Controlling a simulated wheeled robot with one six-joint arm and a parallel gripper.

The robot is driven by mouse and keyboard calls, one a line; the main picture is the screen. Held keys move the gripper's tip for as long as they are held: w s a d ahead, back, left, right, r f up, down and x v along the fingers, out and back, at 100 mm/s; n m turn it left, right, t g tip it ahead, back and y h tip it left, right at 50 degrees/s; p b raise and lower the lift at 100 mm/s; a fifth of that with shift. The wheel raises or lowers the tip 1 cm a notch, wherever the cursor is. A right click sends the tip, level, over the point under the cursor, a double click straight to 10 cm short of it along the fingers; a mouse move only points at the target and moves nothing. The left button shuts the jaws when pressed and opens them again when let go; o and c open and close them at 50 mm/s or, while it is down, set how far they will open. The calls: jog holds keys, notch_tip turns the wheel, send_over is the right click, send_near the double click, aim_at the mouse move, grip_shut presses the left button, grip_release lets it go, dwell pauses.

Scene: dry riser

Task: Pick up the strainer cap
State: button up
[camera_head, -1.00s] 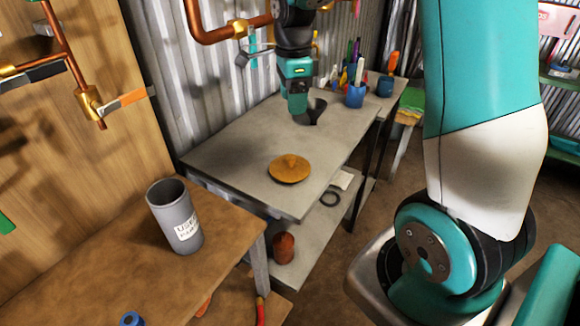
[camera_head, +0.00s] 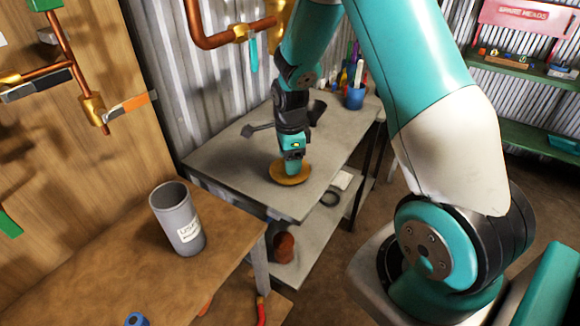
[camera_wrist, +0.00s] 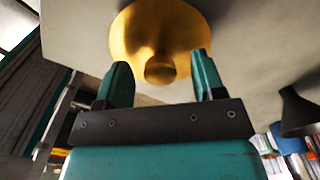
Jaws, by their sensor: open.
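The strainer cap, which I take to be the round brass-coloured disc (camera_head: 304,177) with a central knob, lies on the grey metal table. My gripper (camera_head: 291,168) points down over it in the head view and hides its middle. In the wrist view the cap (camera_wrist: 160,25) is straight ahead, with its knob between the two teal fingers of my gripper (camera_wrist: 160,72). The fingers are apart, one on each side of the knob. No contact shows, and I cannot tell the remaining gap.
The grey table (camera_head: 225,170) has bare room left of the cap. A dark funnel-shaped thing (camera_head: 317,109) and a blue cup of tools (camera_head: 355,97) stand farther back. A grey labelled cylinder (camera_head: 178,218) stands on the wooden bench (camera_head: 110,262). Copper pipes (camera_head: 205,38) run along the wall.

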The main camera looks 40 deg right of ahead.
jog(key=shift+f, duration=0.35)
jog(key=c, duration=1.1)
jog(key=shift+r, duration=0.1)
jog(key=shift+c, duration=0.2)
notch_tip(320, 180, up, 20)
jog(key=shift+b, duration=0.4)
